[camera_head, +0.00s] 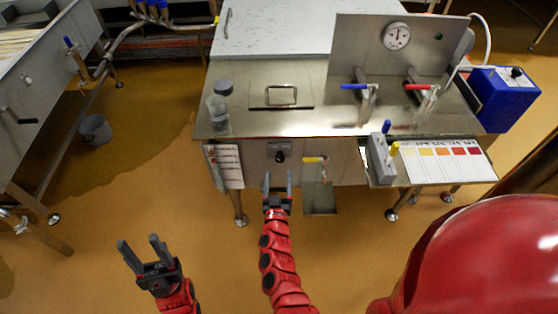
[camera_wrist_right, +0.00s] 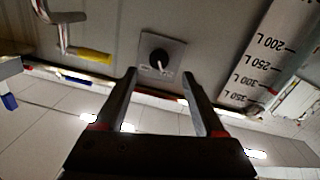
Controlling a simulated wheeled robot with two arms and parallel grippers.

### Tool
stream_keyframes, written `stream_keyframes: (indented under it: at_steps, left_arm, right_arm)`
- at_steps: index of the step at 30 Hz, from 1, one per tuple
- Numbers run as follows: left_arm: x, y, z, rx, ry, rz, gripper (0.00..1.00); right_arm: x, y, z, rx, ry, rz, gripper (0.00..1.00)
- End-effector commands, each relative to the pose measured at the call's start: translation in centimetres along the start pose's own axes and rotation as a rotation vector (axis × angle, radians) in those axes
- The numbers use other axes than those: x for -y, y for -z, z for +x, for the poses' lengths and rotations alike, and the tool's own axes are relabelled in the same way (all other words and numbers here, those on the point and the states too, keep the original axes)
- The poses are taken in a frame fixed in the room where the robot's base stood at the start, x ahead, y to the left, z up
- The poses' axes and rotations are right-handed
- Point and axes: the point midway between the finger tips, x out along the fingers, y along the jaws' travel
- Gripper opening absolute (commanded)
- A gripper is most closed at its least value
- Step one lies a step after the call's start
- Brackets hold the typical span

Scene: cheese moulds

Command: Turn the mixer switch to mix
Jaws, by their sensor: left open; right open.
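The mixer switch (camera_head: 280,157) is a black round knob on a square grey plate on the front of the steel vat. It also shows in the right wrist view (camera_wrist_right: 159,57), with a pale pointer mark on it. My right gripper (camera_head: 277,178) is open just in front of and below the switch. In the right wrist view its two fingers (camera_wrist_right: 158,76) point toward the switch plate, with the knob between their lines and nothing held. My left gripper (camera_head: 138,242) is open and empty, low over the floor at the left.
A yellow-handled valve (camera_head: 315,159) sticks out right of the switch; it also shows in the right wrist view (camera_wrist_right: 85,54). A litre scale (camera_head: 228,165) hangs to the left. A grey block with coloured handles (camera_head: 380,160) and a colour chart (camera_head: 440,163) are further right.

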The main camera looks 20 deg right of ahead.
Motion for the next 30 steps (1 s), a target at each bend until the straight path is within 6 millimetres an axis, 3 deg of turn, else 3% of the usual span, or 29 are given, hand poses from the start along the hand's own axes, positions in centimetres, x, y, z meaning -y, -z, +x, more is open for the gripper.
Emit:
stream_keyframes:
  at_steps: [6,12,24,30]
  left_arm:
    - [0.0,0.1,0.3,0.000,0.000,0.000,0.52]
    - [0.0,0.1,0.3,0.000,0.000,0.000,0.52]
    - [0.0,0.1,0.4,0.000,0.000,0.000,0.52]
    - [0.0,0.1,0.4,0.000,0.000,0.000,0.52]
  right_arm:
    - [-0.1,0.2,4.4,-0.003,-0.002,0.000,0.71]
    - [0.0,0.0,6.5,0.000,0.000,0.001,0.71]
    - [-0.1,0.0,7.1,0.000,-0.001,0.001,0.71]
    - [-0.1,0.0,7.1,0.000,-0.001,0.001,0.37]
